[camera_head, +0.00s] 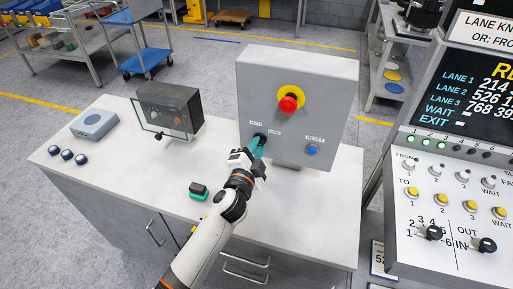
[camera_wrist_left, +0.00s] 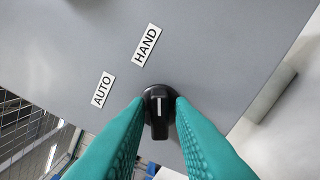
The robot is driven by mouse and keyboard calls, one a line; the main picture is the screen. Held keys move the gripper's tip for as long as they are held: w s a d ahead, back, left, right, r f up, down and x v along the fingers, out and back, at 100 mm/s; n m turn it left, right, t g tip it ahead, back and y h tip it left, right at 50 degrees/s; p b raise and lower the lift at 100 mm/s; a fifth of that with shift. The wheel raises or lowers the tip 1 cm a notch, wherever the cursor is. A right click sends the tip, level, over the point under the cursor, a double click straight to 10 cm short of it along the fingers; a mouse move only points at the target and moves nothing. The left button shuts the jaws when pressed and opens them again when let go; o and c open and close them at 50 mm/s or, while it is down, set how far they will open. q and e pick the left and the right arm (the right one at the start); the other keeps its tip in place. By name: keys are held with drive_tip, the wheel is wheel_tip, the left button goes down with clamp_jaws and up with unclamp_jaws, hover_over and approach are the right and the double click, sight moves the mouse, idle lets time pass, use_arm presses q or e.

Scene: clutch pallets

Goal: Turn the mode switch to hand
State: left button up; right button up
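The mode switch (camera_wrist_left: 158,112) is a black round knob with a raised bar and a white line, on a grey control box (camera_head: 328,78). In the left wrist view the white line points up, roughly toward the HAND label (camera_wrist_left: 146,45); the AUTO label (camera_wrist_left: 103,90) lies to its left. My left gripper (camera_wrist_left: 160,103) has its teal fingers on both sides of the knob, seemingly against its round edge. In the head view the gripper (camera_head: 259,143) meets the box's lower left and partly hides the switch. My right gripper is not in view.
A red emergency button (camera_head: 288,103) on a yellow ring and a blue reset button (camera_head: 312,149) share the box face. A dark box with a clear panel (camera_head: 170,108) and a teal-and-black item (camera_head: 199,192) are on the bench (camera_head: 100,160). A lane console (camera_head: 450,180) stands at right.

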use_arm(q)
drive_tip(key=shift+o, duration=0.9)
drive_tip(key=b+v, duration=0.2)
drive_tip(key=v, duration=1)
